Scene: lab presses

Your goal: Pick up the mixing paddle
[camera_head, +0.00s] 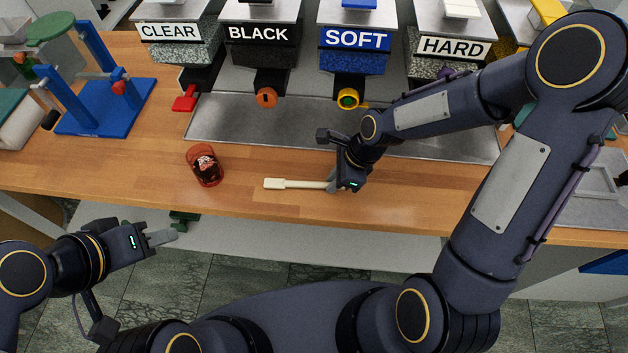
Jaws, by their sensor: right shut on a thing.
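The mixing paddle (290,184) is a pale, cream-coloured flat stick. It lies level, left to right, at or just above the wooden counter near its front edge, with its wide end to the left. My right gripper (334,186) is shut on the paddle's right end, and its fingers hide that end. I cannot tell whether the paddle touches the wood. My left gripper (168,237) is in front of the counter at the lower left, away from the paddle, with nothing seen in it. Its fingers are seen from the side, so their gap is unclear.
A red jar (205,166) with dark contents stands left of the paddle. Dispensers labelled CLEAR, BLACK, SOFT (356,40) and HARD line the back above a metal tray (225,122). A blue stand (105,104) is at the left. Bare wood surrounds the paddle.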

